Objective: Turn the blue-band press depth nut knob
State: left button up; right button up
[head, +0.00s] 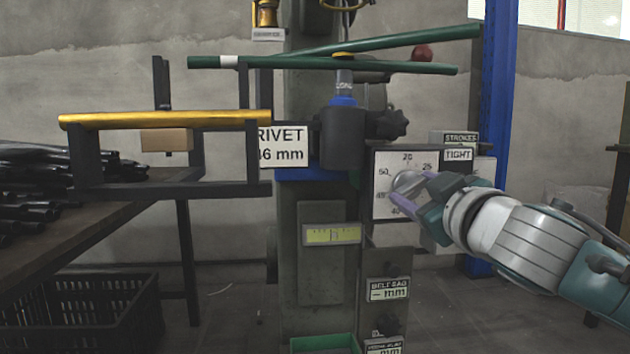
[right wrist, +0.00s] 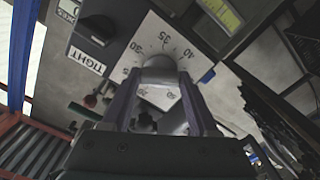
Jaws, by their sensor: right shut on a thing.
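The silver depth knob (head: 408,181) sits on a white dial plate (head: 384,206) with numbers around it, on the right side of the press. My right gripper (head: 406,193) reaches in from the right and is shut on the knob. In the right wrist view the knob (right wrist: 159,69) lies between the two fingertips, in front of the dial plate (right wrist: 148,37). The fingers hide part of the dial, and I cannot read a pointer. The press column (head: 320,250) carries a blue band (head: 343,101) above its dark head. My left gripper is not in view.
Green bars (head: 330,63) cross above. A blue post (head: 494,90) stands behind my right arm. A bench with dark tubes (head: 30,185) is at left.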

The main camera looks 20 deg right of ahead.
jog(key=shift+n+p, duration=0.4)
jog(key=shift+n, duration=0.7)
jog(key=o, duration=1.4)
jog(key=shift+s+a+p, duration=0.15)
jog(key=shift+s+p, duration=0.15)
jog(key=shift+s, duration=0.25)
jog(key=p+v, duration=0.1)
jog(key=v, duration=0.8)
jog(key=shift+w+p, duration=0.1)
jog(key=shift+p, duration=0.25)
